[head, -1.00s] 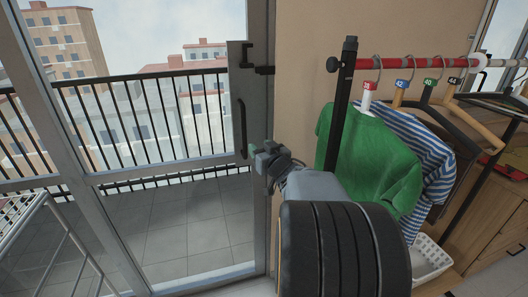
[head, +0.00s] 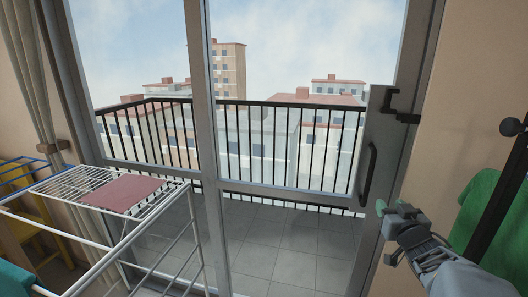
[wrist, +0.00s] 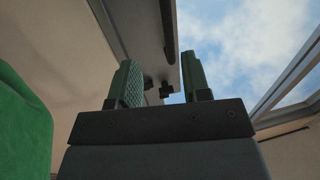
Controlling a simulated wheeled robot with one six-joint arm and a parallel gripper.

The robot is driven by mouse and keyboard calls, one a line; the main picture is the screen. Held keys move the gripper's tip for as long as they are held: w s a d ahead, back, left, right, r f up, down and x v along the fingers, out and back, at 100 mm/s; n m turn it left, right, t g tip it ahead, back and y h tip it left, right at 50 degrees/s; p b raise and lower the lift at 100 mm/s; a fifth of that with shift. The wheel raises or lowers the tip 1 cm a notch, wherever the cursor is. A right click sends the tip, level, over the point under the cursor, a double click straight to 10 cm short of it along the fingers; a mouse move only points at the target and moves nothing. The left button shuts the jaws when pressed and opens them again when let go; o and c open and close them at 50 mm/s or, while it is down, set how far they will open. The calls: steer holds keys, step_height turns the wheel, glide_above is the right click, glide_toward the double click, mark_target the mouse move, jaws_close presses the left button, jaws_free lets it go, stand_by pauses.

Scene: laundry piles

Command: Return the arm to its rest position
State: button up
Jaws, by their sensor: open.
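My gripper (head: 386,232) is at the right of the head view, in front of the wall edge beside the glass door. Its jaws are apart and nothing is between them. In the wrist view the two green-padded fingers (wrist: 160,82) stand upright with a clear gap, and part of the door frame and sky show behind them. My arm runs from the gripper down to the lower right corner and leaves the picture there.
The door handle (head: 368,174) and a black latch (head: 401,106) are close to my gripper. A green garment (head: 480,215) hangs at the right, also in the wrist view (wrist: 22,125). A white drying rack (head: 187,215) with a red cloth (head: 121,192) stands left.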

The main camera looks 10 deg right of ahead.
steer(key=s+d+f+m+g+h+p, duration=0.2)
steer(key=s+d+f+m+g+h, duration=0.15)
steer(key=s+f+g, duration=0.4)
steer(key=s+a+r+n+g+y+p, duration=0.1)
steer(key=s+a+r+g+y+p, duration=0.1)
steer(key=a, duration=0.7)
steer(key=s+a+r+n+g+y+p, duration=0.2)
steer(key=a+p, duration=0.2)
steer(key=a, duration=0.4)
steer(key=s+a+r+n+g+y+p, duration=0.2)
steer(key=a+r+y+p, duration=0.1)
steer(key=a, duration=0.6)
steer(key=shift+s+a+p, duration=0.25)
steer(key=shift+a+p, duration=0.1)
steer(key=shift+p, duration=0.05)
